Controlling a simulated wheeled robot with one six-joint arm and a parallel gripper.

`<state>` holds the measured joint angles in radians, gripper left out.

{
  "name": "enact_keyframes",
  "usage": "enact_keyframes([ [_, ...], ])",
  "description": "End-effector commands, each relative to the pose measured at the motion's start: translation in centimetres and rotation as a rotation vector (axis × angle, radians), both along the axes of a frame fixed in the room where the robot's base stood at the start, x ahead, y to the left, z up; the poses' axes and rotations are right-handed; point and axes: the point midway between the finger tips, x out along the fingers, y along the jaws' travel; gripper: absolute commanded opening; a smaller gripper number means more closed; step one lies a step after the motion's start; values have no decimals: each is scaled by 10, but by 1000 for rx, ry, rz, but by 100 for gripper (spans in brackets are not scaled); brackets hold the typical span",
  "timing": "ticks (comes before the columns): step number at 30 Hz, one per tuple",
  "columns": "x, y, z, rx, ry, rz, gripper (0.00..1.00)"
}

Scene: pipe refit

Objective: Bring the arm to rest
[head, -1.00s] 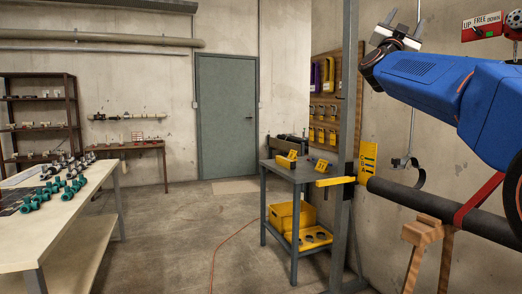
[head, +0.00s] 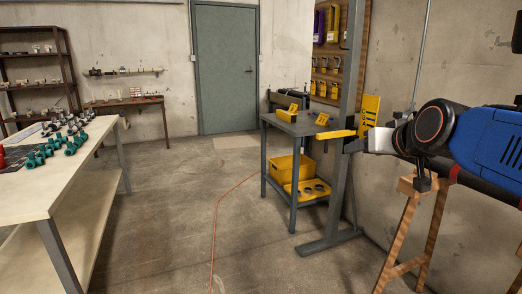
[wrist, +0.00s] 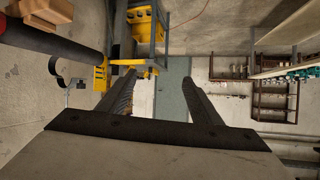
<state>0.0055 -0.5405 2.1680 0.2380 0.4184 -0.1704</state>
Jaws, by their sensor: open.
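My blue arm (head: 490,140) reaches in from the right edge in the head view, with its wrist low and pointing left. My gripper (wrist: 159,78) shows in the wrist view with its two dark fingers spread wide and nothing between them. In the head view the pale gripper body (head: 380,140) appears in front of the grey post and the yellow bracket (head: 371,106); its fingertips are hard to make out there. I cannot tell the exact gap between gripper and post.
A dark pipe (wrist: 50,38) runs along the wall, with a wooden trestle (head: 403,235) at the right. A grey cart (head: 296,128) holds yellow bins. A workbench (head: 60,185) with green fittings stands left. The middle floor is clear, apart from a red hose (head: 219,205).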

Motion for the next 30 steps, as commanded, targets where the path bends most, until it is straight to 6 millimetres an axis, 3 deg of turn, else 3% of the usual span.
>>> enact_keyframes([
  [3,-46,1,-60,-18,144,12,59],
  [9,-126,-4,-153,-51,386,12,59],
  [15,-198,-14,-224,-85,585,-8,59],
  [21,-234,-21,-255,-104,681,-22,59],
  [30,-237,-21,-258,-105,691,-25,59],
])
